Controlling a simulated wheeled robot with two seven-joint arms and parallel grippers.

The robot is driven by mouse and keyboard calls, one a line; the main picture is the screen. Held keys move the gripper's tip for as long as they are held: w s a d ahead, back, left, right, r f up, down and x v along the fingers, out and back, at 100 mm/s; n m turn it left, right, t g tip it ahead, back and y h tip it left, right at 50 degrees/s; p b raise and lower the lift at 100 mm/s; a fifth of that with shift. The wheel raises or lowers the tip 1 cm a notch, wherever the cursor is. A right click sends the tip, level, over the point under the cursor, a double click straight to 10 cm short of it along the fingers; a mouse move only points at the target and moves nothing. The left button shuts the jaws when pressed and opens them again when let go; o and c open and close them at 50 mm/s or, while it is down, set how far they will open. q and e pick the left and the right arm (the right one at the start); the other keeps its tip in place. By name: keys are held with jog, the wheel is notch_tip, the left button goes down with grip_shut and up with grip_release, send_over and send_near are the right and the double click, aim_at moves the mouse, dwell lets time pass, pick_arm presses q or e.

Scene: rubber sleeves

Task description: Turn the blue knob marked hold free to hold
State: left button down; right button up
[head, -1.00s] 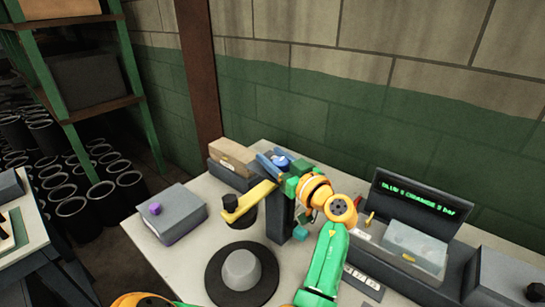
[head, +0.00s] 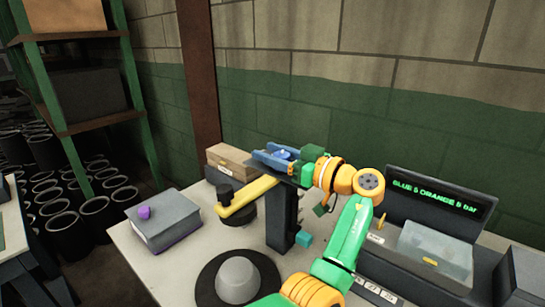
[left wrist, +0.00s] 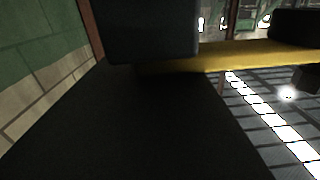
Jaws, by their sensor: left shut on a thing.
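The blue knob (head: 283,154) sits at the top of a dark post (head: 281,222) in the head view, beside a yellow arm (head: 250,197) with a black knob (head: 225,193). My left gripper (head: 278,158) reaches in from the right, its blue-grey fingers on either side of the blue knob and shut on it. The fingers hide part of the knob, and its marking cannot be read. The left wrist view is mostly filled by dark surfaces, with a yellow bar (left wrist: 235,56) across it; the knob cannot be made out there. My right gripper is not in view.
A grey box with a purple knob (head: 143,212) stands at the left of the bench. A grey dome on a black disc (head: 210,285) is in front. A display reading blue 5, orange 5 bar (head: 435,200) and a clear-lidded bin (head: 432,245) stand right. A cardboard box (head: 232,160) is behind.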

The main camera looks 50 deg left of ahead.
pick_arm(q)
jog(key=c, duration=0.7)
grip_release()
jog(key=shift+f, duration=0.1)
jog(key=o, duration=0.4)
jog(key=shift+a, duration=0.2)
jog(key=shift+c, duration=0.2)
jog(key=shift+d+f, duration=0.1)
jog(key=shift+d, duration=0.35)
jog(key=d+b, duration=0.2)
jog(key=d, duration=0.4)
jog(key=shift+w, duration=0.4)
